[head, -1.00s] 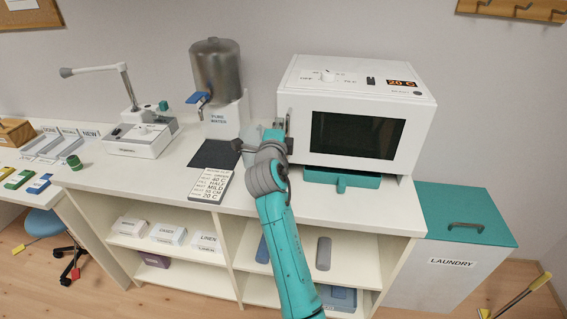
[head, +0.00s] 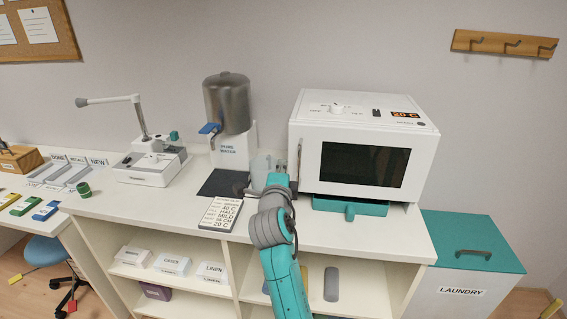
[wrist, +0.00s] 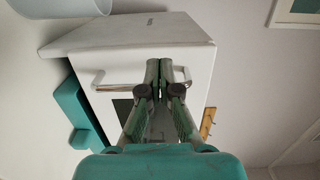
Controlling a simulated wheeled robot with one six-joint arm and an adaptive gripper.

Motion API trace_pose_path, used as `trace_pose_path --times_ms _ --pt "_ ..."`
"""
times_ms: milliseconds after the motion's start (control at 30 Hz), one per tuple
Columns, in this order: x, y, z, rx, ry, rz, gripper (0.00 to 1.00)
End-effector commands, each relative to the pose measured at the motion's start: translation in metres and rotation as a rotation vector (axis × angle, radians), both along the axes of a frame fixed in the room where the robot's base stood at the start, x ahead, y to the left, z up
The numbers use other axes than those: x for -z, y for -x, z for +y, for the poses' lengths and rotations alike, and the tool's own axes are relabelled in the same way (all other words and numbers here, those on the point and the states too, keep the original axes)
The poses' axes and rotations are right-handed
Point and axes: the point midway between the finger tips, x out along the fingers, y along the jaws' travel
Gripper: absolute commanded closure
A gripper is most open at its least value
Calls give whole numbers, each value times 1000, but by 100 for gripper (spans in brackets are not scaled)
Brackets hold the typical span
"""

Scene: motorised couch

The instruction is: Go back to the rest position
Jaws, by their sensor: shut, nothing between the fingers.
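My gripper shows in the wrist view (wrist: 158,75) with its two fingers together and nothing between them. In the head view my teal arm reaches up from the bottom centre, and its wrist hides most of the gripper. The white oven-like machine (head: 311,150) stands just right of the arm, with its door shut. In the wrist view the machine (wrist: 185,45) and its door handle (wrist: 125,82) lie beyond the fingers. I cannot tell whether the fingers touch anything.
A translucent jug (head: 259,166) stands close left of my wrist. A teal tray (head: 378,208) sits under the machine. A water dispenser (head: 227,102), an instruction card (head: 221,213) and a white lamp-like device (head: 150,165) are further left. A laundry bin (head: 470,240) stands right.

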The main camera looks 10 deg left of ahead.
Motion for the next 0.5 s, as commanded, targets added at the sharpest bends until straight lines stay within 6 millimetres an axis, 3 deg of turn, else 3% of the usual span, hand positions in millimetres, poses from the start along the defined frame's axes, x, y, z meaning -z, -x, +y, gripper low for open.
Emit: trace_pose_path --times_ms 300,500 --pt "1 52 3 -2 -1 0 100" --pt "1 71 3 -1 1 1 100"
